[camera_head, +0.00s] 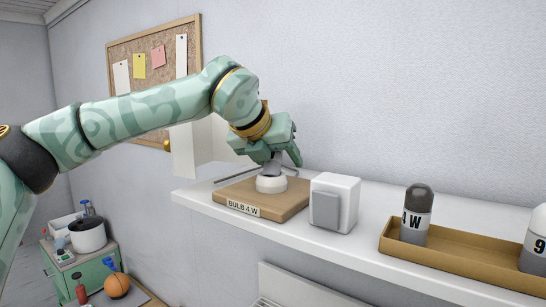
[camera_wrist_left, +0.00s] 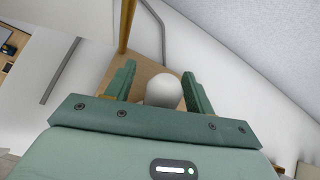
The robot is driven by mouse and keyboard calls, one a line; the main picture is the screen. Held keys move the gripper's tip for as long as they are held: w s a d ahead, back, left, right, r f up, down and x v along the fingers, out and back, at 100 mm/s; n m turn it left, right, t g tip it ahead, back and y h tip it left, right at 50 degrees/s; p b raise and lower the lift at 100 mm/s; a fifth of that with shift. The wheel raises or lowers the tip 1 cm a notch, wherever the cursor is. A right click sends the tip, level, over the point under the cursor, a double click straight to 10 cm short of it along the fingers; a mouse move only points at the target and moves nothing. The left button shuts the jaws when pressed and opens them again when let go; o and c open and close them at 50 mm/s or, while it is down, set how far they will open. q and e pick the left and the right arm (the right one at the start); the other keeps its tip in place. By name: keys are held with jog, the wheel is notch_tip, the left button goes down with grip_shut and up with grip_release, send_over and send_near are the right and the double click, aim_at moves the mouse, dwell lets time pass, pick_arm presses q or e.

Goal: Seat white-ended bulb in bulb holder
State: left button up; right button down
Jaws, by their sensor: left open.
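The bulb holder is a wooden block (camera_head: 285,204) labelled "BULB 4 W" with a round white socket (camera_head: 271,184) on top. A bulb with a grey lower part (camera_head: 273,167) stands in the socket, apparently upright. Its white rounded end (camera_wrist_left: 163,92) shows between my left fingers in the left wrist view. My left gripper (camera_head: 277,158) is open directly over the holder, its fingers on either side of the bulb's end. A gap shows at the left finger; I cannot tell if the right finger touches. How deep the bulb sits is hidden. My right gripper is not in view.
A white box with a grey switch (camera_head: 326,211) stands right of the holder. A brown tray (camera_head: 450,262) holds a dark-ended "4 W" bulb (camera_head: 416,213) and a white-ended bulb marked "9" (camera_head: 535,240). Bare shelf (camera_head: 373,215) lies between.

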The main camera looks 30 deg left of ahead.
pick_arm(q)
jog(key=shift+c, duration=0.9)
jog(key=shift+s+d, duration=0.1)
jog(key=shift+s, duration=0.05)
jog(key=c, duration=1)
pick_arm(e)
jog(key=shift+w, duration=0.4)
pick_arm(q)
jog(key=shift+r, duration=0.15)
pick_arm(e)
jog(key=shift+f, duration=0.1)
